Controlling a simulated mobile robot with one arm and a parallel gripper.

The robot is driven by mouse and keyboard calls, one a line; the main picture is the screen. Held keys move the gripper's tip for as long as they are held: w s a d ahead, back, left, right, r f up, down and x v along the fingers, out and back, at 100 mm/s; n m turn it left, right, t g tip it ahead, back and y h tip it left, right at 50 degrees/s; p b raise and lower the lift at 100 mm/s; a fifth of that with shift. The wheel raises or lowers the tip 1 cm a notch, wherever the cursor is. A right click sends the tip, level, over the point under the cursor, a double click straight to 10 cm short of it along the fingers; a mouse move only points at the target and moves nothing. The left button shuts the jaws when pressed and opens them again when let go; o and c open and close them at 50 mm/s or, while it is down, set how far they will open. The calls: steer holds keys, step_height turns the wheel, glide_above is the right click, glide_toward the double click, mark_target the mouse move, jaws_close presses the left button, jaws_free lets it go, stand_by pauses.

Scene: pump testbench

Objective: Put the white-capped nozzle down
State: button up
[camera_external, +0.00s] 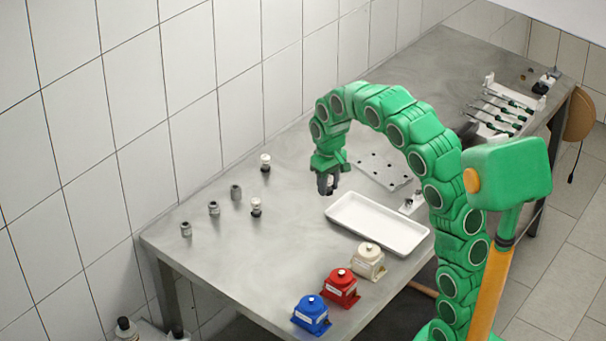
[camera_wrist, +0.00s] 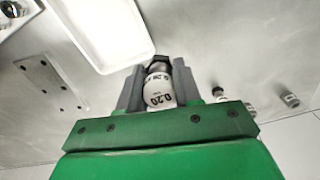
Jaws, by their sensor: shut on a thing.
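My gripper (camera_external: 327,187) is over the metal table, just left of the white tray's far-left corner. In the wrist view, my gripper (camera_wrist: 157,88) is shut on a white-capped nozzle (camera_wrist: 160,88). Its white cap has "0.20" printed on it, and its dark end points away from the wrist. In the outside view the nozzle is mostly hidden by the fingers. I cannot tell exactly how high it is above the table. Two other white-capped nozzles stand to the left, one farther back (camera_external: 265,163) and one nearer (camera_external: 256,207).
Grey fittings (camera_external: 213,208) stand in a row at the left. The white tray (camera_external: 345,222) is empty. A perforated plate (camera_external: 384,170) lies behind it. White (camera_external: 368,261), red (camera_external: 341,288) and blue (camera_external: 311,314) pump blocks line the front edge. Table between fittings and tray is clear.

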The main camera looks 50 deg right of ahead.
steer(key=s+d+r, duration=0.1)
steer(key=s+d, duration=0.4)
steer(key=d, duration=0.7)
steer(key=s+d+r, duration=0.1)
steer(key=s+d, duration=0.5)
steer(key=d, duration=0.7)
glide_above(390, 168)
steer(key=shift+m, duration=0.3)
steer(key=f, duration=0.9)
steer(key=shift+s+a, duration=0.25)
steer(key=shift+s, duration=0.05)
steer(key=shift+w+d+f, duration=0.25)
steer(key=shift+w+f, duration=0.1)
steer(key=shift+f, duration=1.65)
steer(key=shift+f, duration=0.1)
steer(key=o, duration=1)
steer(key=shift+o, duration=0.2)
